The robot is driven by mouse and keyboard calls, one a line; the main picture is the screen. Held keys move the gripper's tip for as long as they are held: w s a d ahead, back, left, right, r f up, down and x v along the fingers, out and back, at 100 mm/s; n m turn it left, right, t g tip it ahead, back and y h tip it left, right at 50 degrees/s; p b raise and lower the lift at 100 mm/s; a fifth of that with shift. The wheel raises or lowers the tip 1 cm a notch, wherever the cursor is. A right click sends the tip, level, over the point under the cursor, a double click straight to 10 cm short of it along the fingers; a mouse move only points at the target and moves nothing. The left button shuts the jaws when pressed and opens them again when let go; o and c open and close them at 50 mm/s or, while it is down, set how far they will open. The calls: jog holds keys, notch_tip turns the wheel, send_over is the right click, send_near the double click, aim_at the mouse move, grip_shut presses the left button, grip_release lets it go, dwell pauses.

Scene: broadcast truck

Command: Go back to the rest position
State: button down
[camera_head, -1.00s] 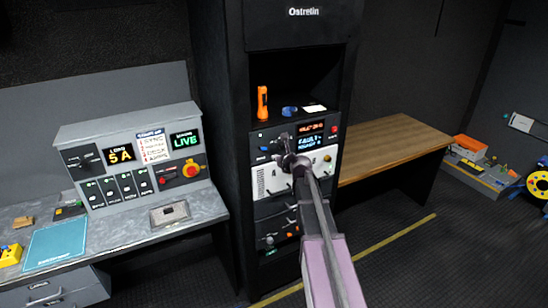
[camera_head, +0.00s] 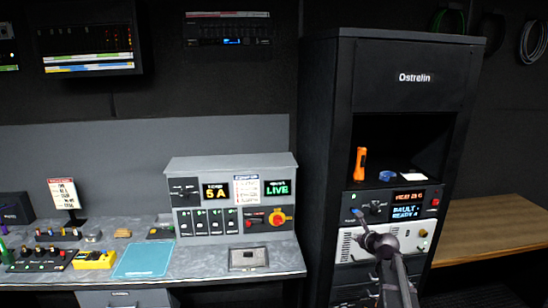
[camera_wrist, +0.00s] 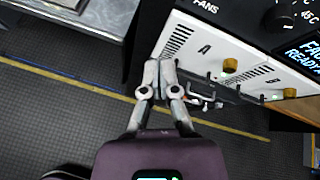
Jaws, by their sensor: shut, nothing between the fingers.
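My gripper (camera_wrist: 158,75) is shut and empty in the wrist view, its fingertips together beside the white front panel (camera_wrist: 215,50) of the rack. In the head view my gripper (camera_head: 362,230) shows at the lower right, in front of the same white panel of the black Ostrelin rack (camera_head: 325,150). I cannot tell whether the fingertips touch the panel. The panel carries a black handle and brass-coloured knobs (camera_wrist: 230,64). My arm reaches up from the bottom edge and hides part of the rack's lower units.
A grey control console (camera_head: 230,165) stands on the desk (camera_head: 200,262) at left. An orange torch (camera_head: 361,163) stands in the rack's open bay. A wooden table (camera_head: 490,230) is right of the rack. Dark floor with a yellow line (camera_wrist: 60,78) shows below my gripper.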

jog(key=s+a+f+n+g+b, duration=0.55)
jog(key=s+a+f+n, duration=0.65)
jog(key=n, duration=0.4)
jog(key=s+f+n+g+h+b, duration=0.1)
jog(key=s+f+n+g+b, duration=0.1)
jog(key=s+n, duration=0.4)
jog(key=s+a+f+n+g+h+b, duration=0.1)
jog(key=s+f+n+g, duration=0.3)
jog(key=s+n, duration=0.3)
jog(key=s+f, duration=0.1)
jog(key=s, duration=0.3)
jog(key=shift+a+f+h+b, duration=0.15)
jog(key=shift+f+h+b, duration=0.1)
jog(key=shift+h+b, duration=0.15)
